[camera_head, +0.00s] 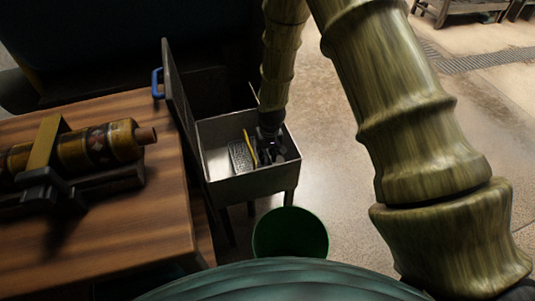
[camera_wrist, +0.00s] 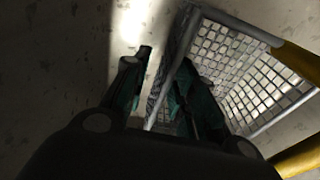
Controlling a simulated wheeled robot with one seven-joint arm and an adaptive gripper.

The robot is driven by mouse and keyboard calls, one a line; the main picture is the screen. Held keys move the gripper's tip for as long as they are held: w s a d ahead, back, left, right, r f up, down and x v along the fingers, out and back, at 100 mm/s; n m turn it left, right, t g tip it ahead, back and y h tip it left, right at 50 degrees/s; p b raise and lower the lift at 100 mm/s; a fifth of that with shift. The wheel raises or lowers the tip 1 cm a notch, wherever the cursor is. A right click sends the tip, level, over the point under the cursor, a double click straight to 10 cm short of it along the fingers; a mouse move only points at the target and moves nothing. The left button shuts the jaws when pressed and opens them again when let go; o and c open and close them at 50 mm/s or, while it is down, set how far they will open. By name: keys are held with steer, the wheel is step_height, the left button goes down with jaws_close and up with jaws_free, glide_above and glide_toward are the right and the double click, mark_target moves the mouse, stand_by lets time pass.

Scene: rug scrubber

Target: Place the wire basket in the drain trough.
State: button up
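The wire basket (camera_head: 239,156), a grey mesh with a yellow handle, sits inside an open metal trough (camera_head: 252,185) on legs in the head view. My gripper (camera_head: 268,154) reaches down into this trough, at the basket's right side. In the wrist view, the basket (camera_wrist: 245,70) fills the upper right, with parts of its yellow handle at the right edge. My gripper (camera_wrist: 164,62) has its fingers apart, one on each side of the basket's rim and mesh wall. A gap shows between the left finger and the rim. The right finger partly covers the mesh.
The trough's raised lid (camera_head: 180,98) with a blue handle stands on its left. A wooden table (camera_head: 120,225) with a yellow cylinder (camera_head: 100,145) in a clamp is at left. A green bucket (camera_head: 290,235) stands in front. A floor grating (camera_head: 490,60) lies at upper right.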

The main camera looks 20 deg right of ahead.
steer(key=shift+r, duration=0.1)
step_height(320, 180, up, 12)
steer(key=s+p, duration=0.1)
steer(key=p, duration=0.1)
steer(key=shift+s, duration=0.25)
steer(key=shift+d, duration=0.1)
